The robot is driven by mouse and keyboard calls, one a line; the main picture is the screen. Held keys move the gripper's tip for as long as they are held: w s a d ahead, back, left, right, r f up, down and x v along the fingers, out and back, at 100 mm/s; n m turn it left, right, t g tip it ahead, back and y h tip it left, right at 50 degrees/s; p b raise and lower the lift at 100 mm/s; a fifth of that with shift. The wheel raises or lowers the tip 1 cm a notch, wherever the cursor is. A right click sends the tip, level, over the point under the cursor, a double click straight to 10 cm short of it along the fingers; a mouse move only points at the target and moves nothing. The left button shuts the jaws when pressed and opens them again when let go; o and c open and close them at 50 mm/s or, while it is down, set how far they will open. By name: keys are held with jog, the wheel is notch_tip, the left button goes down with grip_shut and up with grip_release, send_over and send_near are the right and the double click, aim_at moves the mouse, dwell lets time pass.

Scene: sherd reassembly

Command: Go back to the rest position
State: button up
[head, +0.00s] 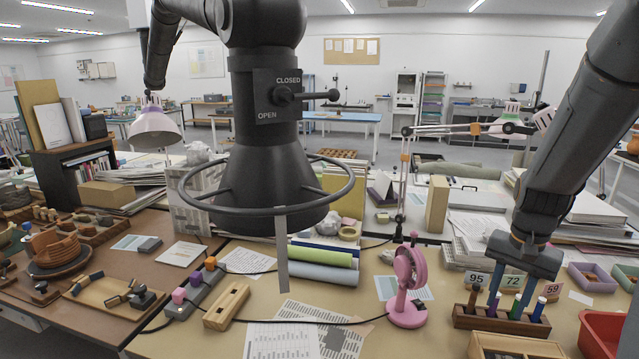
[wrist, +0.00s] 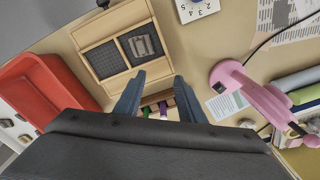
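My gripper (head: 507,300) is at the right of the head view, pointing down over a dark wooden rack (head: 482,320) of coloured pens or tubes. Its two blue-grey fingers are apart. In the wrist view the gripper (wrist: 157,90) also shows spread fingers, with nothing seen held between them. Purple and green tops of the rack's contents (wrist: 163,107) show beyond the gap. I cannot tell whether the fingers touch the rack's contents.
A pink fan (head: 408,285) stands left of my gripper. A red bin (head: 601,335) lies to the right, and a wooden two-compartment box (wrist: 128,45) lies in front. Number cards (head: 513,281) stand behind the rack. A large dark column with a ring (head: 268,180) blocks the centre.

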jog(key=s+a+n, duration=0.4)
jog(key=s+a, duration=0.1)
jog(key=a, duration=0.5)
jog(key=s+a+n, duration=0.4)
jog(key=s+a, duration=0.2)
jog(key=a, duration=0.4)
jog(key=shift+a+r+n+t, duration=0.25)
jog(key=shift+a+n+t, duration=0.15)
jog(key=shift+c, duration=0.4)
jog(key=shift+s, duration=0.1)
jog(key=shift+c, duration=0.2)
